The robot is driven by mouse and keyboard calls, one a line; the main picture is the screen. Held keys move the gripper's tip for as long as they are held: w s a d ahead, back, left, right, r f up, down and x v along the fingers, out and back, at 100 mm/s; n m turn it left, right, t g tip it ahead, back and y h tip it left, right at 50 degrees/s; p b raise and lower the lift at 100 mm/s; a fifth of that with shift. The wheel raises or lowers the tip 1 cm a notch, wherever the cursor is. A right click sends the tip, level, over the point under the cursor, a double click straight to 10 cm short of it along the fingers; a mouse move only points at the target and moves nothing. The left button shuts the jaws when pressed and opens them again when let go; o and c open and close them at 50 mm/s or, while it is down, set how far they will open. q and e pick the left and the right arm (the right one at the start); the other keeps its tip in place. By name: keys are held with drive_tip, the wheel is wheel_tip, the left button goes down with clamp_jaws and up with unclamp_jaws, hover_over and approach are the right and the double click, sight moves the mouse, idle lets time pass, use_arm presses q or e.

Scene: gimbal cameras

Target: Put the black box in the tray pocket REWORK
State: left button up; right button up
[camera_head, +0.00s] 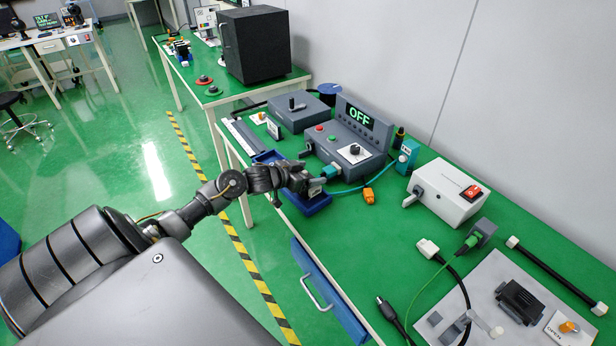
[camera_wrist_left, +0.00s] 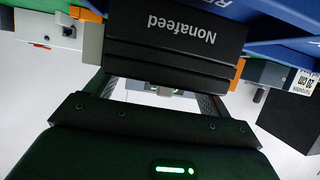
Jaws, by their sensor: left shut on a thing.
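The black box (camera_wrist_left: 175,38), with "Nonafeed" printed upside down in the left wrist view, sits between the orange-tipped fingers of my left gripper (camera_wrist_left: 163,46). The gripper is shut on it. In the head view my left gripper (camera_head: 312,183) is over the blue tray (camera_head: 317,207) near the bench's front edge; the box cannot be made out there. The tray also shows in the left wrist view (camera_wrist_left: 285,28), close to the box, with part of a label starting "R". Whether the box touches the tray, and the pocket's inside, cannot be seen. My right gripper is not in view.
Behind the tray stands a grey tester (camera_head: 340,140) reading "OFF". A teal connector (camera_head: 331,171) and an orange piece (camera_head: 369,197) are close to the gripper. A white switch box (camera_head: 447,196) stands farther right. The green bench between tray and cables is mostly clear.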

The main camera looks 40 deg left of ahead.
use_arm(q)
drive_tip(key=shift+f, duration=0.85)
drive_tip(key=shift+f, duration=0.15)
drive_tip(key=o, duration=1)
